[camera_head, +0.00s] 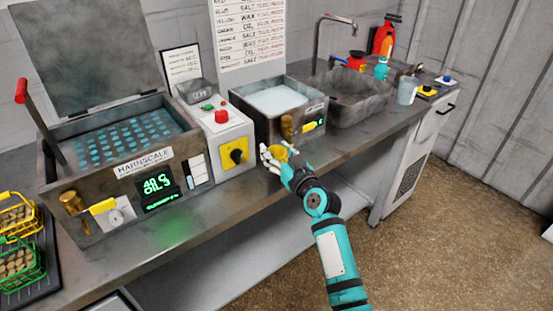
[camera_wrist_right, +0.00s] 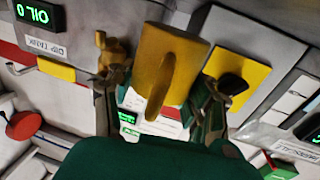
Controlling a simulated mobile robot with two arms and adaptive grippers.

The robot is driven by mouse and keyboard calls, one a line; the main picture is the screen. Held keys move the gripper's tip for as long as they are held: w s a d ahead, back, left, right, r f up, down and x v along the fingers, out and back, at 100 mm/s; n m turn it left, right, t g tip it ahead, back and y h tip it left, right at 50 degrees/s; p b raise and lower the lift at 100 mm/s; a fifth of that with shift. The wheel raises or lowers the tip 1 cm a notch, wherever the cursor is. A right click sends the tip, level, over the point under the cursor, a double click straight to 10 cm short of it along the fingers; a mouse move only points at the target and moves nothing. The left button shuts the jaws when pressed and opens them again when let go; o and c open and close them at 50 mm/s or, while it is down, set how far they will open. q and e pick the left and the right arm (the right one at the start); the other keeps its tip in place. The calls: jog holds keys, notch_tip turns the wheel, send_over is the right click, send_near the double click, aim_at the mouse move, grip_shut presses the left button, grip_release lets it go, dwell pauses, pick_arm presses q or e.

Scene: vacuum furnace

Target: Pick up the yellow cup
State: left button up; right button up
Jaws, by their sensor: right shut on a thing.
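The yellow cup (camera_head: 279,152) is at my right gripper (camera_head: 272,158), near the counter's front edge, in front of the control box and the small square bath. In the right wrist view the cup (camera_wrist_right: 187,48) sits between the two fingers of my right gripper (camera_wrist_right: 160,98), its handle facing the camera. The right gripper is shut on the cup. The fingers and palm hide part of the cup in the head view, and I cannot tell whether it touches the counter. My left gripper is not in view.
The large bath (camera_head: 105,155) with its raised lid stands left. The control box (camera_head: 222,140) has a red button and yellow switch. The square bath (camera_head: 272,118), the sink (camera_head: 345,98) and several bottles line the counter. Wire baskets (camera_head: 18,262) are at lower left.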

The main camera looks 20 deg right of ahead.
jog(key=s+d+b, duration=0.1)
jog(key=s+d, duration=0.1)
jog(key=s, duration=0.5)
jog(key=s+d+r, duration=0.1)
jog(key=s+d, duration=0.2)
jog(key=s, duration=0.5)
jog(key=shift+d+r+b, duration=0.2)
jog(key=shift+d+b, duration=0.15)
jog(key=shift+b, duration=0.05)
